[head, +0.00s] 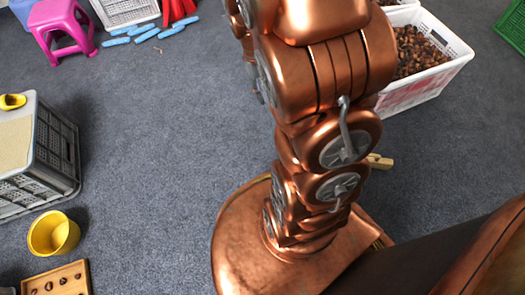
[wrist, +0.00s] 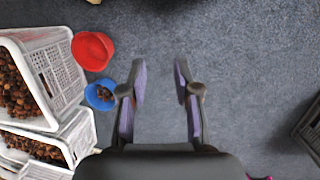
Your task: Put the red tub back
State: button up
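The red tub (wrist: 92,51) stands on the grey carpet in the wrist view, beside a white crate of chestnuts and close to a blue tub. It looks empty. My gripper (wrist: 160,72) is open and empty, with bare carpet between its fingers. The red tub is to the left of the gripper and apart from it. In the head view my arm covers the middle, and neither the red tub nor my gripper can be seen.
White crates (wrist: 62,77) (head: 452,62) hold chestnuts. A blue tub (wrist: 97,94) holds a few dark pieces. A yellow tub (head: 53,234), a wooden board (head: 57,279), a grey crate (head: 60,150) and a pink stool (head: 62,27) stand left. Open carpet lies between.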

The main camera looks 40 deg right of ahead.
jog(key=s+a+r+n, duration=0.1)
jog(key=s+a+r, duration=0.3)
jog(key=s+a, duration=0.3)
jog(key=s+a+r+n+g+y, duration=0.1)
jog(key=s+a+r, duration=0.3)
jog(key=s+a, duration=0.4)
jog(key=shift+s+n, duration=0.3)
jog(key=shift+s, duration=0.9)
jog(key=shift+r, duration=0.15)
notch_tip(320, 180, up, 40)
jog(key=w+t+p, duration=0.1)
jog(key=p, duration=3.7)
jog(key=shift+f+t, duration=0.2)
jog(key=shift+t, duration=0.1)
jog(key=shift+d, duration=0.1)
jog(key=shift+d, duration=0.1)
